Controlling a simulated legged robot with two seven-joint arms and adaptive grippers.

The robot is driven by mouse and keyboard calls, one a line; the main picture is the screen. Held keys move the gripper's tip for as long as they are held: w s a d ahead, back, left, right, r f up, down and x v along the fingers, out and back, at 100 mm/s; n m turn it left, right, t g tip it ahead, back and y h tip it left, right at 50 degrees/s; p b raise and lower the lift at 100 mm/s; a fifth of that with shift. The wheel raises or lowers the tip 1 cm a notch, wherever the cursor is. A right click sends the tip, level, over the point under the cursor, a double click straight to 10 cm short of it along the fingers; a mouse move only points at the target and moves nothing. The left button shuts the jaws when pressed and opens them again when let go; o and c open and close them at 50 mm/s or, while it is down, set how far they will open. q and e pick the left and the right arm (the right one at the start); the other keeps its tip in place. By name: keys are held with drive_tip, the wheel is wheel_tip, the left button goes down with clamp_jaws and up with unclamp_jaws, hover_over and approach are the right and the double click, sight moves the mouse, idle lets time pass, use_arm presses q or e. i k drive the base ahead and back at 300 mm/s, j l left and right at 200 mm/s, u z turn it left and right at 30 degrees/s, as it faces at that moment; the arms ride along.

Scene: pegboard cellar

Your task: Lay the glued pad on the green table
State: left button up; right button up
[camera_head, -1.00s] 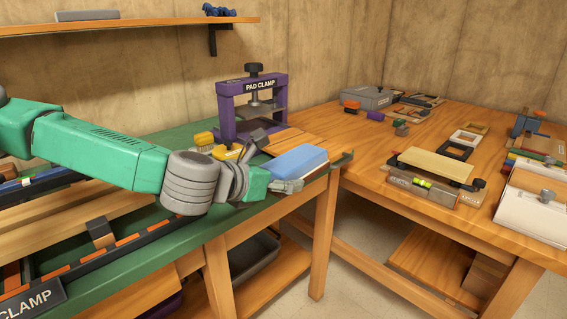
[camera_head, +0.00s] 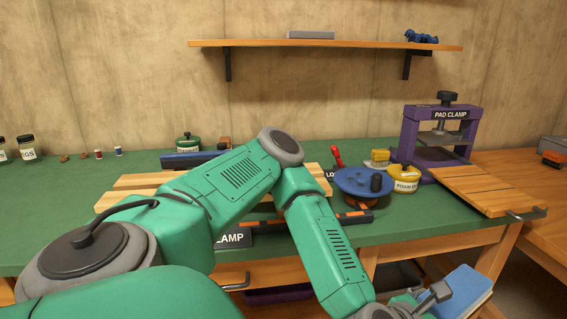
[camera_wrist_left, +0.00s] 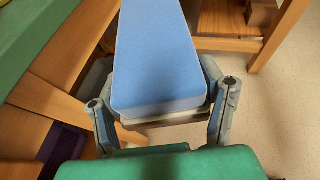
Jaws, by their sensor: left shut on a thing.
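My left gripper (camera_head: 428,297) is shut on a blue pad (camera_head: 466,292), which shows at the lower right of the head view, in front of the table's front edge. In the left wrist view, the gripper's fingers (camera_wrist_left: 162,98) flank the pad (camera_wrist_left: 158,55); its blue face is up, with a pale layer and a darker edge beneath. Glue cannot be made out. The green table (camera_head: 60,215) spans the head view behind my arm; its edge also shows at the upper left of the wrist view (camera_wrist_left: 35,45). My right gripper is not in view.
A purple pad clamp (camera_head: 411,135) stands at the table's right end, behind a slatted wooden board (camera_head: 490,188). A blue round disc (camera_head: 360,182), a yellow tub (camera_head: 402,182) and wooden planks (camera_head: 135,182) are on the green top. The table's left part is mostly clear.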

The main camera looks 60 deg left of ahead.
sight(55, 211)
drive_tip(key=k+l+u, duration=0.4)
drive_tip(key=u, duration=0.2)
drive_tip(key=l+u, duration=0.1)
drive_tip(key=u, duration=1.4)
